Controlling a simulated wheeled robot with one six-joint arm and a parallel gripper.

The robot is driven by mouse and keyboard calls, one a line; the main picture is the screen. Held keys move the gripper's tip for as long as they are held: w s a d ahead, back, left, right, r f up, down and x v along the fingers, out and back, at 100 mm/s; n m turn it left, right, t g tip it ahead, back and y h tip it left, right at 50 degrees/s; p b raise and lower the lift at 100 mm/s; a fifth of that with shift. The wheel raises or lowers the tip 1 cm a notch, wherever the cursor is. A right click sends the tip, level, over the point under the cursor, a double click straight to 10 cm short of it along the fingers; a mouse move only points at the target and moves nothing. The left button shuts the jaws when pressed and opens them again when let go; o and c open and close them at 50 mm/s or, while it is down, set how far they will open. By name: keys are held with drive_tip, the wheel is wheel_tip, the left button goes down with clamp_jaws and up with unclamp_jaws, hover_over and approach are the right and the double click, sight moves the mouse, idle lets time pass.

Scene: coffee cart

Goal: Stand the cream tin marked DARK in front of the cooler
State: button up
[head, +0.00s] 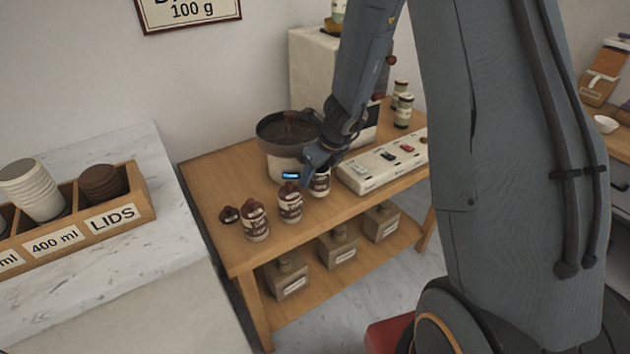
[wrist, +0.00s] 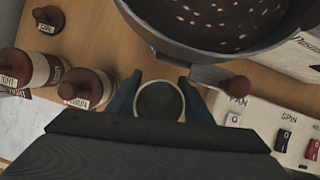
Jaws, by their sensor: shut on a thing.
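My gripper (head: 318,166) is shut on a cream tin with brown markings (head: 320,185). In the wrist view my fingers (wrist: 160,98) sit on either side of this tin (wrist: 159,101), which is open at the top with a dark inside. Its marking is not readable. It is upright, just in front of the cooler (head: 284,165), a round vessel with a perforated dark bowl (wrist: 215,22). I cannot tell whether its base touches the table. A loose brown lid (head: 229,214) lies at the table's left; its small label is unclear in the wrist view (wrist: 47,18).
Two lidded cream tins, (head: 290,203) and (head: 256,222), stand left of the held tin. A switch panel (head: 375,168) lies close on the right. Boxes (head: 338,245) sit on the shelf below.

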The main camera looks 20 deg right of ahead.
sight(315, 183)
drive_tip(key=shift+f+b, duration=0.65)
drive_tip(key=shift+f, duration=0.85)
drive_tip(key=shift+f, duration=0.2)
drive_tip(key=o, duration=1.3)
drive_tip(key=shift+r, duration=0.2)
